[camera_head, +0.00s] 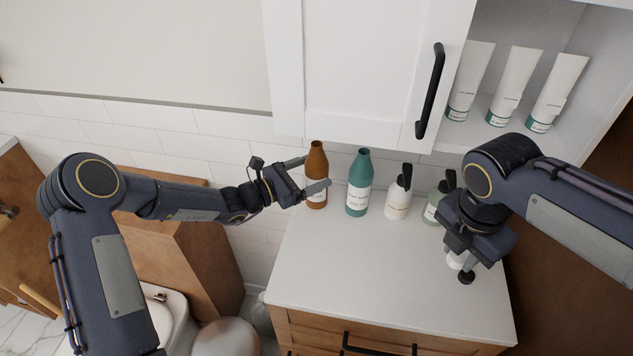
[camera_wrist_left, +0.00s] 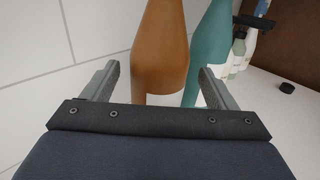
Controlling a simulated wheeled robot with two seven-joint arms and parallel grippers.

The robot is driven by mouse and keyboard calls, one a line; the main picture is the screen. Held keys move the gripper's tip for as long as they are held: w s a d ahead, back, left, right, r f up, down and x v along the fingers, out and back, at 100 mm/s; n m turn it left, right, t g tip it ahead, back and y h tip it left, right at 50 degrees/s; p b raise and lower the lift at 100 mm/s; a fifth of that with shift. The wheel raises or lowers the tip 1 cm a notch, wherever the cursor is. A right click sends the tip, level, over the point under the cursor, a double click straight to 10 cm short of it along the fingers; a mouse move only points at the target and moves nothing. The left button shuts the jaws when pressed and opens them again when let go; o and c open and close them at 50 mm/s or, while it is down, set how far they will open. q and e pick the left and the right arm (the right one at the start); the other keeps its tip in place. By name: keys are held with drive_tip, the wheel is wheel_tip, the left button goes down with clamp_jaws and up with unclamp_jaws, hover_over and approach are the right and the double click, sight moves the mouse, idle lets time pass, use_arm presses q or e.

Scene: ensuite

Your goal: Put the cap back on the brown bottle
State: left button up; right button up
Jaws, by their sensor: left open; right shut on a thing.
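The brown bottle (camera_head: 316,172) stands upright and uncapped at the back left of the counter. My left gripper (camera_head: 312,174) is open, its fingers on either side of the bottle. In the left wrist view the brown bottle (camera_wrist_left: 160,55) shows between the open fingertips (camera_wrist_left: 158,80). A small black cap (camera_head: 466,278) appears in front of my right gripper; a black cap (camera_wrist_left: 287,87) also shows at the right of the left wrist view, seemingly on the counter. My right gripper (camera_head: 465,252) is shut on a mostly hidden thing, seemingly a white object (camera_head: 456,260). Its fingertips are hidden.
A teal bottle (camera_head: 358,183) stands close right of the brown one. A white pump bottle (camera_head: 397,203) and a pale green one (camera_head: 432,209) stand further right. A cabinet door (camera_head: 365,70) hangs above. The counter's front middle (camera_head: 370,275) is clear.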

sight(323, 167)
use_arm(q)
drive_tip(key=p+x, duration=0.1)
drive_tip(key=x, duration=0.2)
drive_tip(key=shift+w+d, duration=0.3)
drive_tip(key=shift+c, duration=0.3)
drive_tip(key=shift+r, duration=0.1)
clamp_jaws()
